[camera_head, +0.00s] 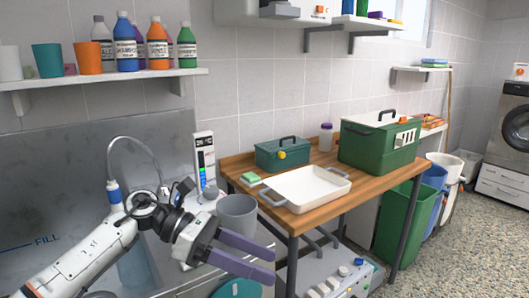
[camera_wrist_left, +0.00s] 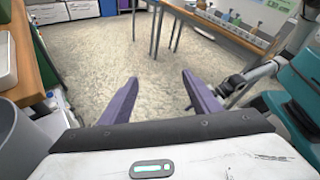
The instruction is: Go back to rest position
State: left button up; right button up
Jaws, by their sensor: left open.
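My left gripper (camera_head: 270,265) is in the lower middle of the head view, its arm coming in from the lower left. Its two purple fingers are spread with nothing between them. In the left wrist view the open fingers (camera_wrist_left: 160,77) point out over bare speckled floor. My right gripper is in neither view.
A wooden table (camera_head: 375,185) carries a white tray (camera_head: 313,184), a small green toolbox (camera_head: 281,153) and a large green crate (camera_head: 368,150). A metal sink (camera_head: 50,240) lies at left under a bottle shelf (camera_head: 105,77).

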pick_arm(q)
jog(key=s+d+n+t+h, duration=0.2)
jog(key=d+n+t+h, duration=0.1)
jog(key=d+n+h, duration=0.25)
jog(key=s+a+f+n+t+y, duration=0.1)
jog(key=a+f+n+t+y, duration=0.75)
jog(key=n, duration=0.85)
jog(key=s+a+f+n+t+y, duration=0.1)
jog(key=a+f+n+t+y, duration=0.35)
jog(key=f+n, duration=0.9)
jog(key=s+a+f+n+g+y, duration=0.2)
jog(key=s+a+f+n, duration=0.2)
jog(key=s+f+n, duration=0.3)
jog(key=s+a+f+n+g+y, duration=0.1)
jog(key=s+a+f+n+g, duration=0.2)
jog(key=s+f+n, duration=0.4)
jog(key=s+a+f, duration=0.1)
jog(key=s, duration=0.5)
jog(key=shift+s+y, duration=0.15)
jog(key=shift+y, duration=0.2)
